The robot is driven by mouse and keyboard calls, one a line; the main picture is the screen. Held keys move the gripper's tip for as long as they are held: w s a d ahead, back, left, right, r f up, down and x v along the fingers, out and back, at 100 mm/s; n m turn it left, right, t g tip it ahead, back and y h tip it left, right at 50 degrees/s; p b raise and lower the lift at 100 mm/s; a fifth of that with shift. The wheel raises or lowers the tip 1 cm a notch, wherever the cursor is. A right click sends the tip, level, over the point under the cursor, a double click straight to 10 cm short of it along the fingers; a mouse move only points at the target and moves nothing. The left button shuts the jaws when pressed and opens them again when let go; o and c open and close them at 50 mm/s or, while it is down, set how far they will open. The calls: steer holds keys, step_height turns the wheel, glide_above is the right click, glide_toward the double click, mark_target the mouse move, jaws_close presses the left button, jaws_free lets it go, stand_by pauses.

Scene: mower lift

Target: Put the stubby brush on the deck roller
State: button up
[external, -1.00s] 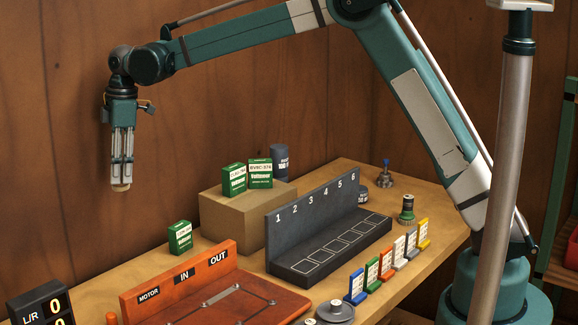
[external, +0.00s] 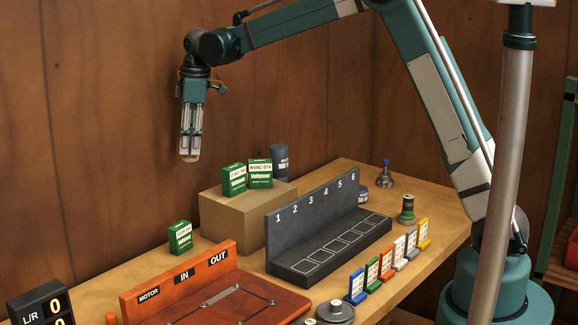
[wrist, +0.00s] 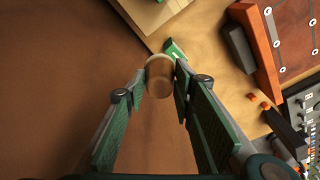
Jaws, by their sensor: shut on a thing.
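My gripper (external: 190,150) hangs fingers down at the upper left in the external view, well above the table, in front of the brown wall. It is shut on a tan cylindrical thing (wrist: 159,75), which shows between the fingertips in the wrist view. Its lower end (external: 189,158) just shows below the fingers in the external view. I cannot tell whether it is the stubby brush, as the fingers hide part of it. I cannot identify a deck roller for certain in either view.
A cardboard box (external: 225,216) bears two green boxes (external: 260,173). Beside it stand a dark numbered rack (external: 330,247), an orange board (external: 255,297) and a small green box (external: 180,237). Several coloured tags (external: 372,274) line the front. A green-and-black cylinder (external: 407,211) stands at right.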

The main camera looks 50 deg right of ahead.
steer(key=s+d+m+p, duration=0.15)
steer(key=s+d, duration=0.45)
steer(key=d, duration=0.8)
steer(key=s+d+m, duration=0.3)
steer(key=s+d, duration=0.3)
steer(key=d, duration=0.8)
steer(key=s+d+m, duration=0.2)
steer(key=s+d, duration=0.4)
steer(key=d, duration=0.9)
step_height(320, 180, down, 11)
steer(key=shift+s+t, duration=0.3)
steer(key=shift+s, duration=0.1)
steer(key=shift+f+n, duration=0.2)
steer(key=shift+n, duration=0.05)
steer(key=shift+f, duration=3)
steer(key=shift+f+p, duration=0.1)
steer(key=shift+p, duration=0.2)
steer(key=shift+f, duration=1.8)
steer(key=shift+f, duration=0.2)
